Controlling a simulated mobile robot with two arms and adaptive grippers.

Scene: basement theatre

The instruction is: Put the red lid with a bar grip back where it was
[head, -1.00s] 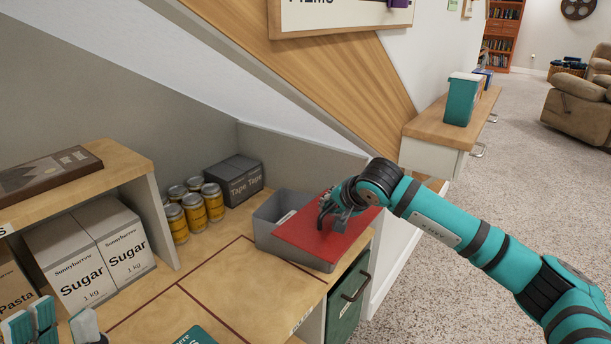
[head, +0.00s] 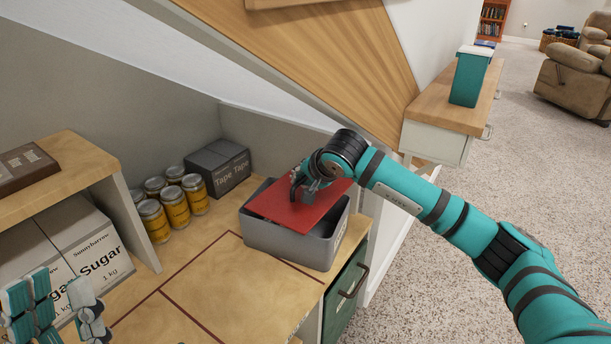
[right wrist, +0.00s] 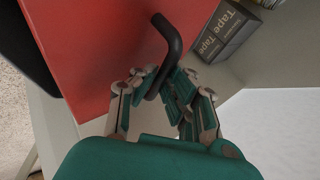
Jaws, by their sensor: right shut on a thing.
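The red lid (head: 283,212) is a flat red panel with a dark bar grip (right wrist: 172,40), seen close in the right wrist view. My right gripper (head: 306,190) is shut on the bar grip, its fingers around one end of it. The lid is over the grey bin (head: 285,247), turned slightly against its rim. Part of the bin's opening shows at the right and the far left side. I cannot tell whether the lid touches the rim. My left gripper (head: 62,308) is at the lower left, its fingers apart and empty.
Several yellow jars (head: 175,208) and a dark Tape box (head: 217,167) stand behind and left of the bin. Sugar boxes (head: 85,245) sit under a raised wooden shelf (head: 80,165). The worktop (head: 215,285) in front is clear. A sloped wall hangs over the back.

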